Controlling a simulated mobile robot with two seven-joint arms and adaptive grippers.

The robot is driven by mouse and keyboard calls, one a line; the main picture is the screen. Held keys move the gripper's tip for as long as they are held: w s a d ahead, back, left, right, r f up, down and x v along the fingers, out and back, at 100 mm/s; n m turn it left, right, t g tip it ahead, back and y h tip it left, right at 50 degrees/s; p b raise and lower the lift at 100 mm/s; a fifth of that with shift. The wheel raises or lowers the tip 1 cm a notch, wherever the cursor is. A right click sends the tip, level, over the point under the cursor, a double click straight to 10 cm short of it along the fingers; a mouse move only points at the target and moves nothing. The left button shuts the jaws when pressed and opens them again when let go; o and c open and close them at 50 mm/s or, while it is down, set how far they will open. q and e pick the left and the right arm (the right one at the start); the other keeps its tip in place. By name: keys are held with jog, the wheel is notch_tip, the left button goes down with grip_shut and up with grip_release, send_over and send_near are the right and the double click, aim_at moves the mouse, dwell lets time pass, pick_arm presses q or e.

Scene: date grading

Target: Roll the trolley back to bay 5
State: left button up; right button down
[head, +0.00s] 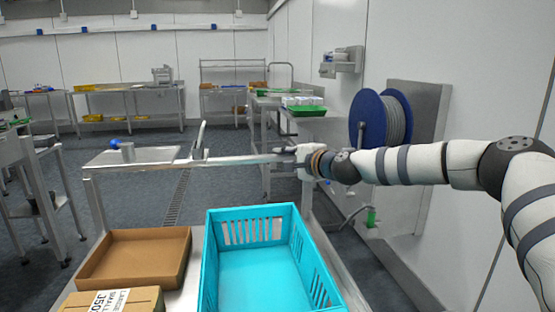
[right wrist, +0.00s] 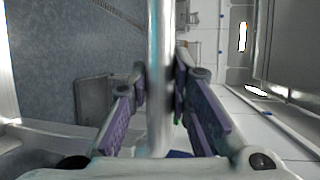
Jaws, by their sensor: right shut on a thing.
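The steel trolley (head: 185,267) stands right in front of me in the head view, with its raised handle bar (head: 240,161) running across at its far end. A turquoise slatted crate (head: 205,262), which looks empty, stands on its deck. An open brown cardboard tray (head: 135,272) and a labelled cardboard box (head: 140,300) are to the left of the crate. My right gripper (head: 287,157) is shut on the right part of the handle bar. In the right wrist view the bar (right wrist: 160,70) runs between the purple-padded fingers (right wrist: 160,108). My left gripper is not in view. No bay number is readable.
A hose reel (head: 367,122) is on the right wall, close beyond my right arm. A bench with a green tray (head: 308,111) stands ahead along that wall. Steel tables (head: 20,160) stand at the left. Grey floor (head: 225,150) with a drain strip is clear ahead.

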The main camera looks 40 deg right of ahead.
jog(key=c, duration=1.4)
grip_release()
jog(key=shift+c, duration=0.2)
jog(key=s, duration=0.3)
jog(key=s+r, duration=0.1)
jog(key=s, duration=0.2)
jog(key=shift+s+a+r, duration=0.15)
jog(key=shift+s+r, duration=0.05)
jog(key=shift+s, duration=0.15)
jog(key=shift+s+a, duration=0.1)
jog(key=shift+s, duration=0.3)
